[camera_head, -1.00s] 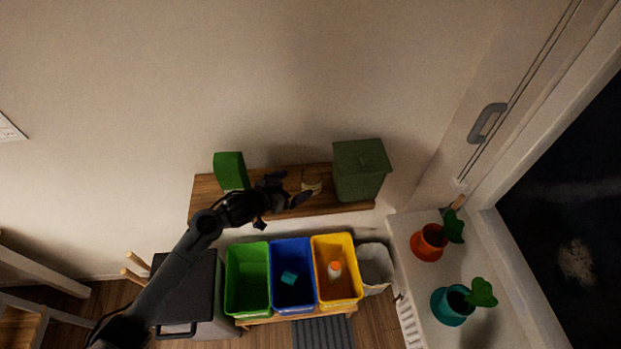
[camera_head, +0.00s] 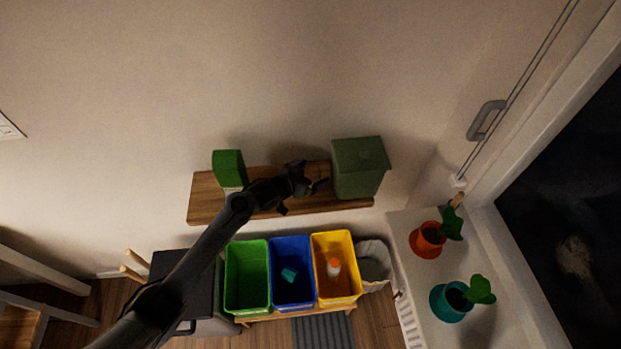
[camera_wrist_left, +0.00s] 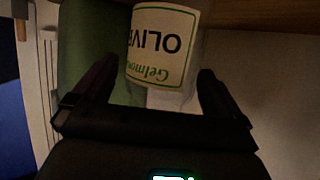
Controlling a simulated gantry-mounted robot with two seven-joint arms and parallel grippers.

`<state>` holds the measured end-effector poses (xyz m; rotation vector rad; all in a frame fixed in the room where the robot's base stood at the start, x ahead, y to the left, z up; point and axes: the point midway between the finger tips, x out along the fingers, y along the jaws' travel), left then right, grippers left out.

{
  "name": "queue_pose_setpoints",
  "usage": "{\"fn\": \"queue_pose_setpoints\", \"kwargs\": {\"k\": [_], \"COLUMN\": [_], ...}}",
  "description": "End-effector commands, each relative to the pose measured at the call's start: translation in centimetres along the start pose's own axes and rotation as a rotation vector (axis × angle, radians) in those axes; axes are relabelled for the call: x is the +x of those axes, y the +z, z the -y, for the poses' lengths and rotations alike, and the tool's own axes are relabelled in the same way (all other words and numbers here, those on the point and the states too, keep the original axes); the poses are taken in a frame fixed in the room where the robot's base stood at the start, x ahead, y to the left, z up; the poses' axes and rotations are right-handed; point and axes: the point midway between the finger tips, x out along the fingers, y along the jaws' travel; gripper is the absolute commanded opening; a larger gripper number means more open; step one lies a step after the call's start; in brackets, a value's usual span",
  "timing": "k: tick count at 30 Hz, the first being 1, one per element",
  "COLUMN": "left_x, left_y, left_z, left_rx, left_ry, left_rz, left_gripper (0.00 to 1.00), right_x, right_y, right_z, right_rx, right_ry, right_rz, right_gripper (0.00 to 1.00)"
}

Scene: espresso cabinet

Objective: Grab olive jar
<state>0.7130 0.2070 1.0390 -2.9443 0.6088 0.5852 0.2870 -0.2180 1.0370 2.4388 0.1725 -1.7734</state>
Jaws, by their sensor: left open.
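The olive jar (camera_wrist_left: 160,45) has a white label with a green border and shows upside down in the left wrist view. My left gripper (camera_wrist_left: 157,75) is open, with one dark finger on each side of the jar's near end. I cannot tell whether either finger touches the jar. In the head view my left gripper (camera_head: 311,177) is over the wooden wall shelf (camera_head: 208,200) and hides the jar. My right gripper is not in view.
A dark green lidded bin (camera_head: 358,170) stands on the shelf, close right of my gripper. A green box (camera_head: 229,168) stands at the shelf's left. Green (camera_head: 230,290), blue (camera_head: 306,250) and yellow (camera_head: 350,255) bins are below.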

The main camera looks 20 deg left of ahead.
Motion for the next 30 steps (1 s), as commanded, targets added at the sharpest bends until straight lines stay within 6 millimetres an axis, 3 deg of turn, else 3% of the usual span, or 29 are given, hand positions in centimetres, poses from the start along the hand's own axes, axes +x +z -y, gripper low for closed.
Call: {"fn": "queue_pose_setpoints", "kwargs": {"k": [6, 18, 30], "left_x": [0.0, 0.0, -0.4], "left_y": [0.0, 0.0, -1.2], "left_z": [0.0, 0.0, 0.1], "left_rx": [0.0, 0.0, 0.001], "left_ry": [0.0, -0.001, -0.002], "left_rz": [0.0, 0.0, -0.004], "left_gripper": [1.0, 0.38, 0.37], "right_x": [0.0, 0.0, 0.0], "right_y": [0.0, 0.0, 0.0], "right_z": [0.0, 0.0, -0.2], "right_rx": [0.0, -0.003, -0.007], "right_ry": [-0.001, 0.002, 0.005], "right_rz": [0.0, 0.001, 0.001], "right_gripper": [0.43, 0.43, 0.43]}}
